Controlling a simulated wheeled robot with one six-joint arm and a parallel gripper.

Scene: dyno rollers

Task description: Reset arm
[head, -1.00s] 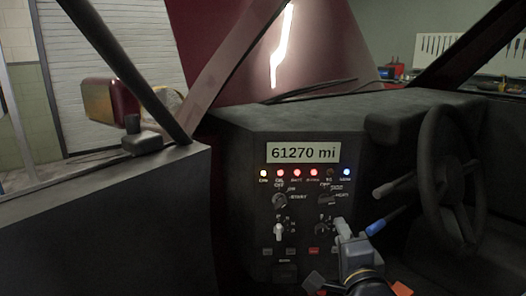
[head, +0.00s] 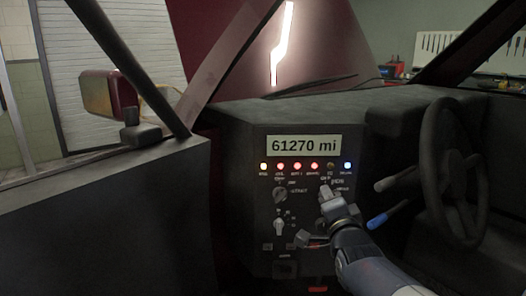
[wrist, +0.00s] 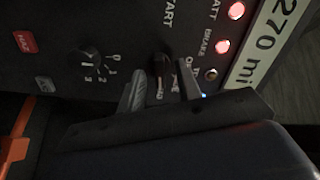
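My gripper (head: 327,190) reaches up to the upper right knob on the dark dashboard panel (head: 240,180). In the wrist view my gripper (wrist: 162,88) is open, with its two grey fingers apart. The dark upper right knob (wrist: 158,66) shows between the fingers; I cannot tell whether they touch it. The knob is mostly hidden by my gripper in the head view.
The display (head: 303,146) reads 61270 mi above a row of lights. A left knob (head: 280,195) and white-tipped lower knob (head: 279,227) are nearby. The steering wheel (head: 436,170) and blue-tipped stalk (head: 378,221) stand right. A lower numbered knob (wrist: 88,56) is beside the fingers.

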